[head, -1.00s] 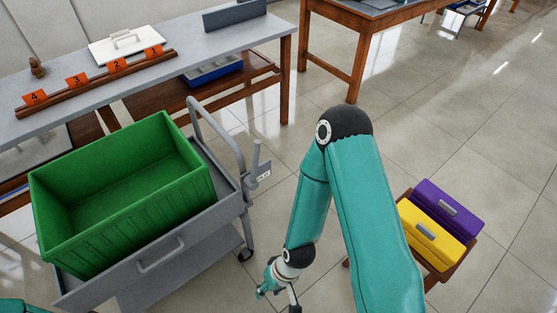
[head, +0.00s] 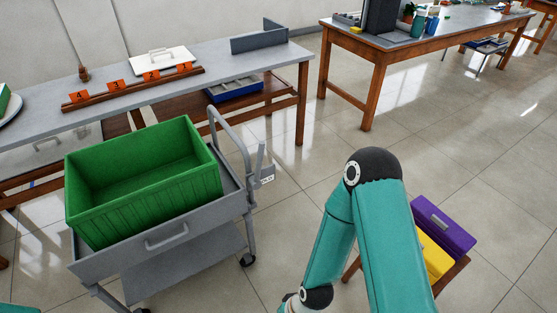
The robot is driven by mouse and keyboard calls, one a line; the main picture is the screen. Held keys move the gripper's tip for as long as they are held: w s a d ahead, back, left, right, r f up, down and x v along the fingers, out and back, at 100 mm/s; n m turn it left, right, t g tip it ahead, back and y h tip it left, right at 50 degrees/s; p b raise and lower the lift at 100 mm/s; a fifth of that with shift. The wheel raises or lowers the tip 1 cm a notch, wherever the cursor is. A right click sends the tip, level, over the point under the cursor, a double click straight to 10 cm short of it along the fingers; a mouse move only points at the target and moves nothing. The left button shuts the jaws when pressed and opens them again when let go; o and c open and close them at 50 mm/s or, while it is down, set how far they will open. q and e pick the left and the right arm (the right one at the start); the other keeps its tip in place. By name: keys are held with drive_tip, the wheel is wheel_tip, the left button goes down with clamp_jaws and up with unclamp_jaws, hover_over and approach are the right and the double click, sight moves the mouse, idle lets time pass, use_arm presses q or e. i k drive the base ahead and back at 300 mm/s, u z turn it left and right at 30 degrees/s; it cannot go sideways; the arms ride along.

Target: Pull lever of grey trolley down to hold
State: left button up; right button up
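The grey trolley (head: 212,213) stands at the left with a green crate (head: 150,185) on its top. Its bent tube handle (head: 233,128) rises at the right end. The lever (head: 260,158) is a short grey upright bar beside the handle, with a small white label (head: 266,179) near its base. My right arm reaches in from the bottom right, apart from the trolley. Its gripper is below the picture edge. Only a small teal bit of my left arm shows at the bottom left corner, and its gripper is out of view.
A long grey table (head: 120,103) with numbered orange tags stands behind the trolley. Another table (head: 400,45) is at the back right. A wooden stand holds a purple case (head: 443,226) and a yellow case (head: 433,258) right of my arm. The floor between trolley and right arm is clear.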

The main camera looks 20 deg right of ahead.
sight(254, 181)
drive_tip(key=u, duration=0.15)
drive_tip(key=i, duration=0.9)
drive_tip(key=z, duration=0.05)
